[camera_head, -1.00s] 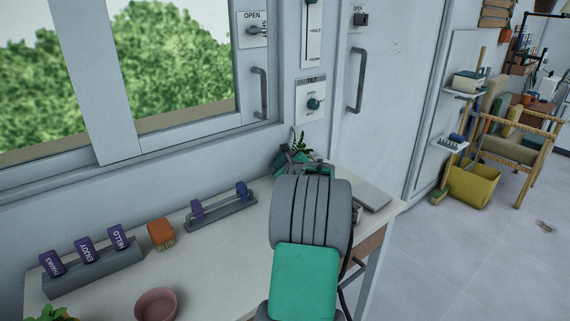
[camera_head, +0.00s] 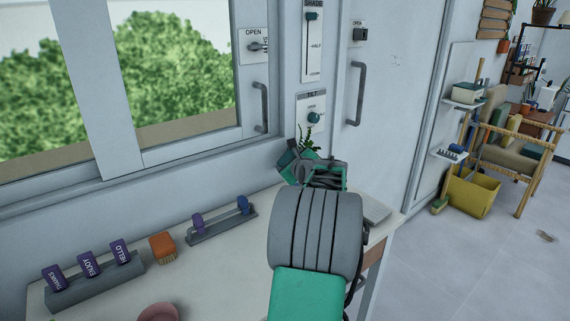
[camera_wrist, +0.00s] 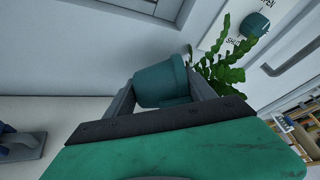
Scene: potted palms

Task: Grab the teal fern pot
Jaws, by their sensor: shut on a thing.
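The teal pot (camera_wrist: 160,82) is held between the two grey fingers of my gripper (camera_wrist: 162,94) in the wrist view. Its green fern (camera_wrist: 226,66) sticks out to the right there, and the leaves (camera_head: 308,139) show above my gripper (camera_head: 312,168) in the head view. My gripper is shut on the pot and seems to hold it above the far right part of the table (camera_head: 225,262), close to the wall. In the head view my arm and gripper hide most of the pot.
A grey rack (camera_head: 222,224) with purple and blue pieces, an orange brush (camera_head: 162,246) and a rack of purple word blocks (camera_head: 92,272) stand left on the table. A pink bowl (camera_head: 158,313) is at the front. A wall panel with a knob (camera_head: 312,114) is just behind the fern.

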